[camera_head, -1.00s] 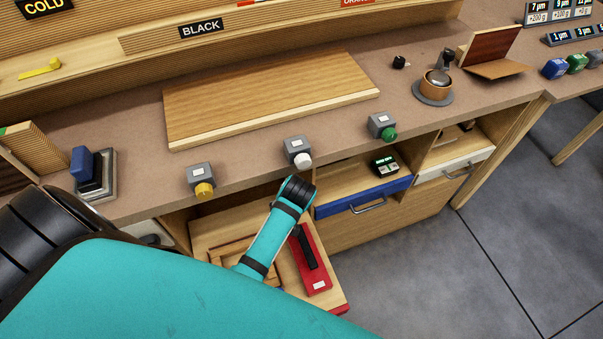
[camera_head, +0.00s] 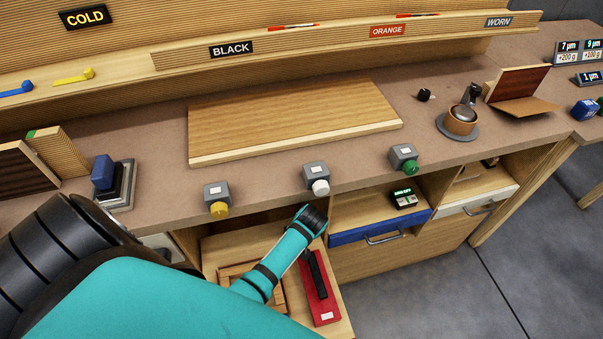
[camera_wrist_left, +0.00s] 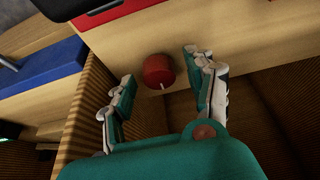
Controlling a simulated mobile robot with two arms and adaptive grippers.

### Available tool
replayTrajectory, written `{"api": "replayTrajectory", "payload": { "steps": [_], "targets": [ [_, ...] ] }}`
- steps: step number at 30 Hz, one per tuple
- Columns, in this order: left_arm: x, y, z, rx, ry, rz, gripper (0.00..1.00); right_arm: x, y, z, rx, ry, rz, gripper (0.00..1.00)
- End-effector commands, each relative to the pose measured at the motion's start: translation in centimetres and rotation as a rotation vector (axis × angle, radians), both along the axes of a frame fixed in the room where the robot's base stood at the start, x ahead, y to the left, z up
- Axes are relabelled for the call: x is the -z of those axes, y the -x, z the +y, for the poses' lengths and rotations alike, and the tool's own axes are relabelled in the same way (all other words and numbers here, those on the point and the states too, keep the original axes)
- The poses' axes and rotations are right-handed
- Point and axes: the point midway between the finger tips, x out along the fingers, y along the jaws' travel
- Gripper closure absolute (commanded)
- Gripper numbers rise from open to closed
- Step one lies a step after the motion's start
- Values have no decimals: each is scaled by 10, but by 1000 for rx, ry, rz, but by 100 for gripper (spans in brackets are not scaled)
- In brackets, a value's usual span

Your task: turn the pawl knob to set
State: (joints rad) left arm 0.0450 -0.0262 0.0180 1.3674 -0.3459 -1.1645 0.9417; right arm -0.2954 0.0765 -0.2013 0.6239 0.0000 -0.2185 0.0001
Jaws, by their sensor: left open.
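A red round knob (camera_wrist_left: 158,70) with a small white pointer mark shows in the left wrist view, on a pale wooden front face. I take it to be the pawl knob; no "set" mark is legible near it. My left gripper (camera_wrist_left: 160,64) is open, with one finger on each side of the knob. Gaps show between the fingers and the knob, so nothing is gripped. In the head view the knob and left gripper are hidden; only my teal left arm shows, reaching down over the open drawer (camera_head: 338,325). My right gripper is in neither view.
A yellow knob (camera_head: 219,209), a white knob (camera_head: 320,187) and a green knob (camera_head: 411,167) sit along the bench's front edge. A red block with a black bar (camera_head: 325,305) lies in the open drawer. A blue-fronted drawer (camera_head: 350,236) is beside it. A wooden panel (camera_head: 290,120) lies on the bench.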

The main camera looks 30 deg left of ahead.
Motion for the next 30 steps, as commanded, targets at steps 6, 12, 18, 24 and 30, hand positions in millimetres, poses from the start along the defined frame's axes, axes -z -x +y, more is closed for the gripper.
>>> {"api": "replayTrajectory", "payload": {
  "steps": [6,12,18,24,30],
  "targets": [
    [0,0,0,0,0,0,71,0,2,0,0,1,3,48],
    [0,0,0,0,0,0,97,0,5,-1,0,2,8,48],
    [-5,1,0,77,1,3,98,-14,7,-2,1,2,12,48],
    [-5,2,2,308,-1,4,98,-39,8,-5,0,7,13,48],
    [-1,1,1,413,0,0,98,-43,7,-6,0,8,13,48]
  ]
}}
